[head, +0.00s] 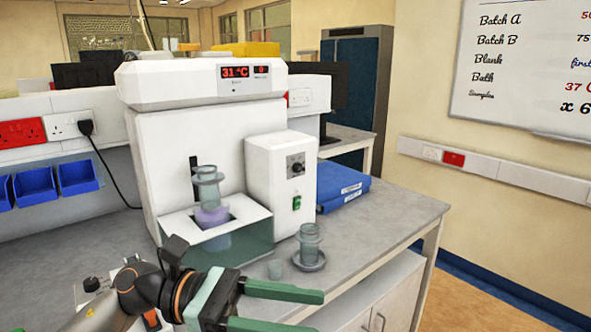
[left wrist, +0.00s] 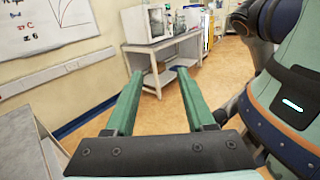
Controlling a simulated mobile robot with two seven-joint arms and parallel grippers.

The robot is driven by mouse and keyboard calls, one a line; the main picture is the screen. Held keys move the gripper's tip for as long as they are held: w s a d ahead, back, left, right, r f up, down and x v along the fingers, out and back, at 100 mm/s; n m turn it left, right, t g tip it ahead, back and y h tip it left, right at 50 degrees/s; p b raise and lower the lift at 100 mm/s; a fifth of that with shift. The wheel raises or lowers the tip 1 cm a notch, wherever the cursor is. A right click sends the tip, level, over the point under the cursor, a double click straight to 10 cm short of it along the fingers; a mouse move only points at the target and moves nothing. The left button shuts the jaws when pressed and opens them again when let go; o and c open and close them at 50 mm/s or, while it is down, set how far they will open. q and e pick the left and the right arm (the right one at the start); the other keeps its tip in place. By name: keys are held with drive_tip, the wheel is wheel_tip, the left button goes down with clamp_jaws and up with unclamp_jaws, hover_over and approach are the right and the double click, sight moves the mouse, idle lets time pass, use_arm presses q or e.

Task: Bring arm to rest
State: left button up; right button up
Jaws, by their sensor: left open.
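My left gripper (head: 312,311) is low in the head view, above the front of the grey bench. Its two green fingers are apart and point right, with nothing between them. In the left wrist view the same open fingers (left wrist: 160,76) reach out over open floor, touching nothing. My right gripper shows in neither view.
A white tester (head: 190,155) reading 31 °C stands on the bench (head: 385,215), with a water bath (head: 235,245) in front. Blue binders (head: 342,184) lie behind.

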use_arm(q)
drive_tip(key=w+a+f+n+t+h, duration=0.1)
drive_tip(key=w+f+n+t+h, duration=0.15)
drive_tip(key=n+t, duration=0.65)
drive_tip(key=w+a+f+n+t+h, duration=0.15)
drive_tip(key=w+n+t, duration=0.25)
drive_tip(key=n, duration=0.8)
drive_tip(key=w+a+f+n+t+y, duration=0.1)
drive_tip(key=a+f+n+t+y, duration=0.3)
drive_tip(key=f+n+y, duration=0.5)
drive_tip(key=w+a+f+n+t+y, duration=0.1)
drive_tip(key=a+f+n+t+y, duration=0.35)
drive_tip(key=f+n, duration=0.75)
drive_tip(key=s+a+f+n+g+y, duration=0.3)
drive_tip(key=s+f+n, duration=0.3)
drive_tip(key=s+f, duration=0.3)
drive_tip(key=s+a+f+n+g+y, duration=0.2)
drive_tip(key=s+f+n+g, duration=0.3)
drive_tip(key=s+f, duration=0.4)
wheel_tip(320, 180, down, 3)
drive_tip(key=shift+a+f+n+g+y, duration=0.1)
drive_tip(key=shift+a+n+g+y, duration=0.3)
drive_tip(key=shift+n, duration=0.4)
